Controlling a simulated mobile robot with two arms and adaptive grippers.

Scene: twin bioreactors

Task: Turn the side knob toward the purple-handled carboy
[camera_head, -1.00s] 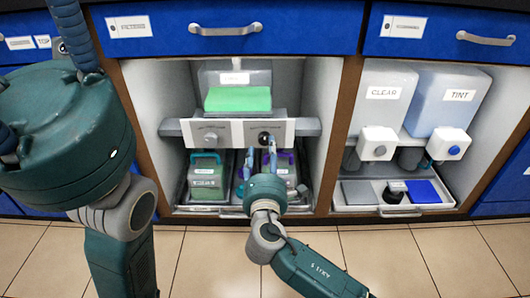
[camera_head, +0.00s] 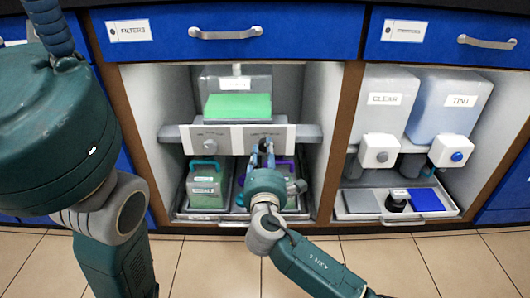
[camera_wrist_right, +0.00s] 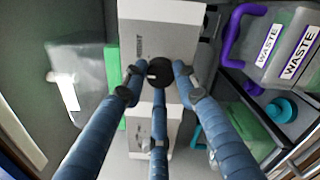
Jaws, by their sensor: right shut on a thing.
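The side knob (camera_wrist_right: 158,72) is a black dial with a pale mark, on the white panel (camera_wrist_right: 160,30) in the right wrist view. My right gripper (camera_wrist_right: 160,80) has its blue fingers around this knob and is shut on it. In the head view my right gripper (camera_head: 262,155) covers most of the knob at the panel's right half. The purple-handled carboy (camera_wrist_right: 285,45), labelled WASTE, shows at the upper right of the wrist view; in the head view it is partly hidden behind my right gripper. My left gripper is out of view; only my left arm shows.
A grey knob (camera_head: 209,146) sits on the panel's left half. A teal-handled carboy (camera_head: 205,185) stands below it in a tray. A tank with green liquid (camera_head: 238,106) is above. The cabinet's side walls (camera_head: 320,110) and wooden divider (camera_head: 340,140) bound the space.

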